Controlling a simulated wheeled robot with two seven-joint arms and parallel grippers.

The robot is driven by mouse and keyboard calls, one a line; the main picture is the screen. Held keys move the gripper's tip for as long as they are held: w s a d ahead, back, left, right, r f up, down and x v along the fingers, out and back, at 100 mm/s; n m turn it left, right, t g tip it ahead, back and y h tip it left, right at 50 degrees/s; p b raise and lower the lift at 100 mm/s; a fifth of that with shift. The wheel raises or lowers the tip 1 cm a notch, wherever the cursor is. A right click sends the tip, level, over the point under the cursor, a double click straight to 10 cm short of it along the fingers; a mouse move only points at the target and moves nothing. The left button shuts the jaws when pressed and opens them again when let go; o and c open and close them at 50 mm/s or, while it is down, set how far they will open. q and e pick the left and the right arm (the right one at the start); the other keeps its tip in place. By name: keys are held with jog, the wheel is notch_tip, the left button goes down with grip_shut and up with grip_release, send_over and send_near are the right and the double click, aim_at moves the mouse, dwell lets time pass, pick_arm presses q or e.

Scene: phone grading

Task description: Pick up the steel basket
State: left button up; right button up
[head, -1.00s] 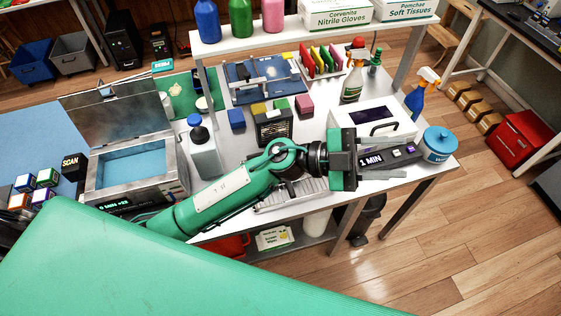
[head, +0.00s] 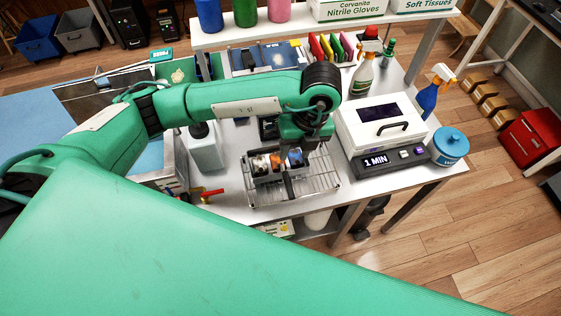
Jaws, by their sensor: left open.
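The steel basket (head: 265,179) is a small grey metal box. It stands on a wire rack (head: 318,184) near the table's front edge, with several small coloured pieces (head: 275,162) in orange, white and blue showing in it. My left gripper (head: 288,180) points down over the basket, and its dark finger covers part of the basket's right side. It is open; I cannot tell whether the fingers touch the basket. My right gripper is not in view.
A white device with a "1 MIN" display (head: 376,162) stands close right of the rack, beside a blue tub (head: 450,147). A white bottle (head: 206,150) and a steel cleaner box (head: 172,170) stand to the left. A shelf (head: 300,28) spans the back.

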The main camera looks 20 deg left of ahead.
aim_at(287, 175)
pick_arm(q)
jog(key=f, duration=0.2)
jog(key=a+f, duration=0.1)
jog(key=f, duration=0.2)
jog(key=s+f, duration=0.1)
jog(key=f, duration=0.2)
jog(key=shift+a+f, duration=0.1)
jog(key=shift+a, duration=0.05)
jog(key=shift+s+a+f+p, duration=0.1)
jog(key=shift+f+p, duration=0.35)
jog(key=f, duration=0.1)
jog(key=f+p, duration=0.1)
jog(key=f, duration=0.1)
jog(key=shift+s+a+f+p, duration=0.2)
jog(key=shift+s+p, duration=0.05)
jog(key=shift+p, duration=0.1)
jog(key=shift+f, duration=0.45)
jog(key=shift+c, duration=0.4)
grip_shut()
